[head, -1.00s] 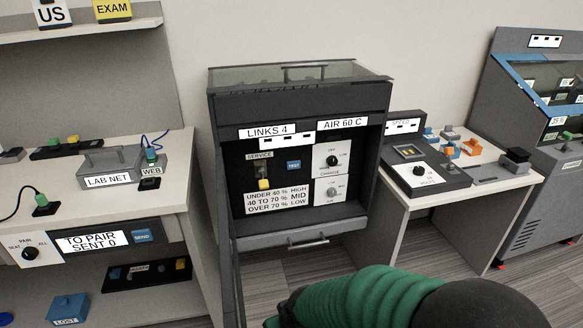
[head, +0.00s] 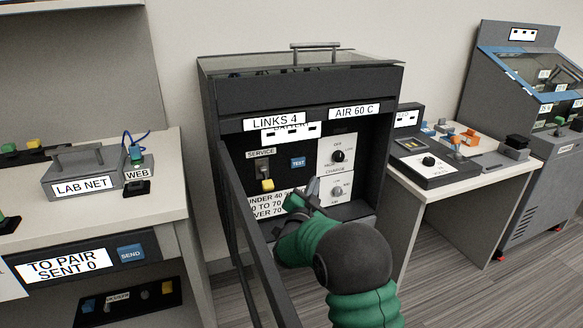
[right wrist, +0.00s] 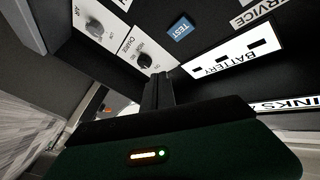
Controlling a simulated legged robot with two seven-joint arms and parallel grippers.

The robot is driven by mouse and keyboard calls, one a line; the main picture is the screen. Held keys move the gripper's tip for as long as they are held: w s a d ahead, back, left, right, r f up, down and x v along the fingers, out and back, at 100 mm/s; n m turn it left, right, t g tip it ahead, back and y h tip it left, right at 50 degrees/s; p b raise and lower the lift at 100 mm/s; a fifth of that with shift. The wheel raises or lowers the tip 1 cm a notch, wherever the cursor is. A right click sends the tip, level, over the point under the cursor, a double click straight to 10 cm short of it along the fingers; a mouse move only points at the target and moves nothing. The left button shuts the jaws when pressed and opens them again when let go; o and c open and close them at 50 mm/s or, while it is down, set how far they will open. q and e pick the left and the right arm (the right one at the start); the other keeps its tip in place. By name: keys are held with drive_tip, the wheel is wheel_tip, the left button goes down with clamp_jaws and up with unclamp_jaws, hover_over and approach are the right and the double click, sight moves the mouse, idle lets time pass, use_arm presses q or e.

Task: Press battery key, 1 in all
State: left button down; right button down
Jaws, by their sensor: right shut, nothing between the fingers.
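The blue key marked TEST (head: 298,162) sits on the dark control panel, below the white BATTERY display (head: 290,133), which shows black blocks. In the right wrist view the TEST key (right wrist: 180,28) is at the top middle and the BATTERY display (right wrist: 235,57) is right of it. My right gripper (head: 299,200) is shut and empty, in front of the lower panel, below the key and apart from it. Its dark fingers also show in the right wrist view (right wrist: 158,90). It covers part of the charge rule label (head: 264,204). My left gripper is not in view.
A long dark bar (head: 262,245) stands out from the cabinet's left side, close to my right arm. Side tables flank the cabinet.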

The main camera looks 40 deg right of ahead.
drive_tip(key=p, duration=0.2)
approach(305, 161)
drive_tip(key=shift+x, duration=2.35)
drive_tip(key=shift+s+d, duration=0.15)
drive_tip(key=shift+s, duration=0.05)
drive_tip(key=shift+w, duration=0.3)
drive_tip(key=shift+d, duration=0.1)
